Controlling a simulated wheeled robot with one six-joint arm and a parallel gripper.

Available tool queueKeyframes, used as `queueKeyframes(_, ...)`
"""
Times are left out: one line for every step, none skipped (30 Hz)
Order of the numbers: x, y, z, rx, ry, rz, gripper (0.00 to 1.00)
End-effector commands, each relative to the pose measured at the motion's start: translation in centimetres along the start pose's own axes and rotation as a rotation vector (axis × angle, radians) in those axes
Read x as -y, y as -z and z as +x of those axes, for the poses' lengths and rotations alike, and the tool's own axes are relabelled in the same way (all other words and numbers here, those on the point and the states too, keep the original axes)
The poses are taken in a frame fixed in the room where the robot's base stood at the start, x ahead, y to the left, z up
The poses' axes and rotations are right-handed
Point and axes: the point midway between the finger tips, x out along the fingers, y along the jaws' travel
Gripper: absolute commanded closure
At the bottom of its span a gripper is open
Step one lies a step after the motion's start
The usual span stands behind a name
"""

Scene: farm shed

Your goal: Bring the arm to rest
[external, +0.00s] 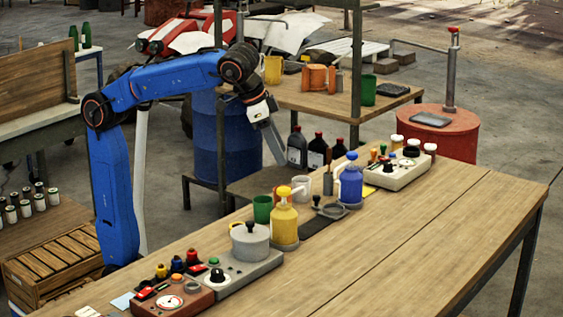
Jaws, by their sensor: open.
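My blue arm (112,160) rises at the left edge of the wooden workbench, bends at its elbow and reaches right. My gripper (278,150) hangs from the dark wrist, pointing down and slightly right, above the back edge of the bench. It is open and I see nothing between its fingers. It appears well above the green cup (262,208) and the yellow jug (284,222), apart from both.
On the bench (420,230) stand a grey pot (250,242), a red control box (172,300), a blue jug (349,184) and a pale control box (400,171). The bench's right half is clear. A blue barrel (225,140) stands behind the arm.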

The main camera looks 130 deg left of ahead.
Motion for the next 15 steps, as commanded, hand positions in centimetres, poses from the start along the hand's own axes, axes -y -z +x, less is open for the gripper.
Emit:
queueKeyframes(-0.4,-2.1,-0.2,-0.004,-0.014,0.042,0.55)
queueKeyframes(-0.6,-3.2,-0.2,-0.007,-0.023,0.066,0.55)
queueKeyframes(-0.8,-4.8,-0.1,-0.011,-0.034,0.098,0.55)
queueKeyframes(-1.1,-5.9,0.0,-0.012,-0.042,0.123,0.55)
queueKeyframes(-1.2,-7.0,0.1,-0.016,-0.051,0.146,0.55)
queueKeyframes(-1.4,-8.6,0.2,-0.019,-0.062,0.18,0.55)
queueKeyframes(-1.5,-9.7,0.4,-0.022,-0.07,0.203,0.55)
queueKeyframes(-1.6,-10.9,0.5,-0.025,-0.079,0.227,0.55)
queueKeyframes(-1.6,-12.5,0.8,-0.029,-0.09,0.26,0.55)
queueKeyframes(-1.7,-13.6,1.0,-0.032,-0.098,0.283,0.55)
queueKeyframes(-1.8,-14.8,1.3,-0.036,-0.106,0.308,0.55)
queueKeyframes(-1.7,-16.4,1.6,-0.039,-0.117,0.339,0.55)
queueKeyframes(-1.8,-17.5,1.9,-0.043,-0.126,0.364,0.55)
queueKeyframes(-1.7,-18.7,2.3,-0.046,-0.134,0.387,0.55)
queueKeyframes(-1.7,-20.3,2.7,-0.05,-0.146,0.418,0.55)
